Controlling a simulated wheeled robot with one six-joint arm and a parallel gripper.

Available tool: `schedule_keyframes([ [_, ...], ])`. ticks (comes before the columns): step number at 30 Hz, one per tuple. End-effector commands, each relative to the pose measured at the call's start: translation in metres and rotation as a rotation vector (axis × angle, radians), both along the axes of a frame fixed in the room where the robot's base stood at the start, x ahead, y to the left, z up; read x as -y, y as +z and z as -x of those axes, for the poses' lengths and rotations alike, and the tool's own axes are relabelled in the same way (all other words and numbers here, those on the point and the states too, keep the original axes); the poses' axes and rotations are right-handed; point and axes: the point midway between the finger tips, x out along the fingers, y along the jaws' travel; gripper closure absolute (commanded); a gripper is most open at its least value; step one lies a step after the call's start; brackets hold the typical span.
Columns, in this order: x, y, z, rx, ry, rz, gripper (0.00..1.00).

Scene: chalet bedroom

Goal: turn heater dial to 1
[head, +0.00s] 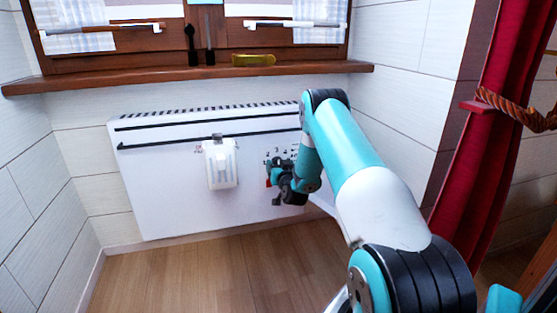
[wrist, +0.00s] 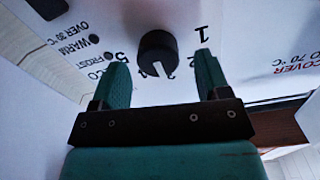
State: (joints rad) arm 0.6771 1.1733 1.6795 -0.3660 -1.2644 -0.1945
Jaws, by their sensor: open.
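The white heater (head: 165,190) hangs on the wall below the window in the head view. My gripper (head: 274,184) is at its right part, close to the front panel, where printed marks show. In the wrist view the black round dial (wrist: 157,54) appears between the tips of my open gripper (wrist: 161,62), with a gap on each side. I cannot tell whether the fingertips reach around it in depth. A white mark on the dial points down in the picture, near partly hidden numbers. The printed 1 (wrist: 201,33) is at its upper right, the 5 at its left. My gripper hides the dial in the head view.
A white box (head: 221,165) is mounted on the heater's front, left of my gripper. Black rails (head: 205,142) cross the heater's upper front. The wooden windowsill (head: 120,80) juts out above. A red curtain (head: 485,130) hangs at the right. The wooden floor (head: 190,275) in front is clear.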

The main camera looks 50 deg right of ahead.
Motion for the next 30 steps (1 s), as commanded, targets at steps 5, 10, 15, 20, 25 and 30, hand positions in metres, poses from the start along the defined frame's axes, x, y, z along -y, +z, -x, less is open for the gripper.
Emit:
schedule_keyframes([
  [5, 0.0074, -0.0017, -0.0111, 0.000, -0.002, 0.001, 0.31],
  [10, 0.0097, -0.0015, -0.0139, 0.000, -0.005, -0.003, 0.31],
  [15, 0.0098, -0.0012, -0.0139, 0.000, -0.005, -0.003, 0.31],
  [20, 0.0099, -0.0011, -0.0137, 0.000, -0.005, -0.003, 0.58],
  [25, 0.0098, -0.0011, -0.0137, -0.001, -0.005, -0.002, 0.80],
  [30, 0.0099, -0.0013, -0.0136, -0.007, -0.005, 0.010, 0.80],
])
